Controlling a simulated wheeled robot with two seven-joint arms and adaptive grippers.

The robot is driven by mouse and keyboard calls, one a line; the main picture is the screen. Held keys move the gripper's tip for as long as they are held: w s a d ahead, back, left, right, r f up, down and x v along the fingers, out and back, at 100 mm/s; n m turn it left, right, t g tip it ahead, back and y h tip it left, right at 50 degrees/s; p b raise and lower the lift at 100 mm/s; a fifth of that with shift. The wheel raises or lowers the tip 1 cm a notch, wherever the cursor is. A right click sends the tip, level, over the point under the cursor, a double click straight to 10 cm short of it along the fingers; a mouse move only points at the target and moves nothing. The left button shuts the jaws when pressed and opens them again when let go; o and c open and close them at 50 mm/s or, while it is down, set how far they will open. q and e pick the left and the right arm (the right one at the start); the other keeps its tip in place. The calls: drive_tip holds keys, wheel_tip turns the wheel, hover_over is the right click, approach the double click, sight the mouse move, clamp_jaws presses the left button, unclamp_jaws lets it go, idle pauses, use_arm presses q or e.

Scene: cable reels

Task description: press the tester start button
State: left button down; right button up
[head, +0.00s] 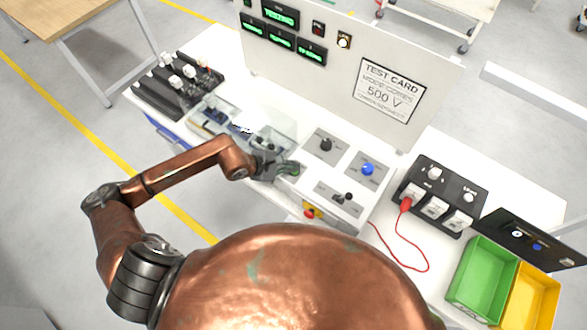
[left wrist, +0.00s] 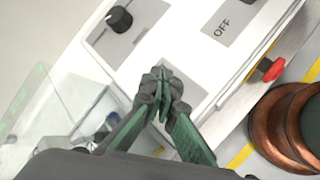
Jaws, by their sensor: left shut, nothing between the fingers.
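The tester (head: 345,155) is a white console on the bench with an upright back panel. My left gripper (head: 290,168) is shut and empty, its fingertips down at the left part of the console's top. A small green spot, which looks like the start button (head: 296,170), shows right at the fingertips. In the left wrist view, the closed fingertips (left wrist: 162,80) are over a grey plate on the console, and the button is hidden behind them. I cannot tell whether they touch it. The green display (head: 279,15) reads "TESTING". My right gripper is not in view.
A black socket block (head: 440,195) with a red lead, and green (head: 480,280) and yellow bins, are to the right.

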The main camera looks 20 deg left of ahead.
use_arm(q)
drive_tip(key=shift+r, duration=0.25)
drive_tip(key=shift+r+p, duration=1.2)
drive_tip(key=shift+r, duration=1.3)
drive_tip(key=shift+f, duration=0.1)
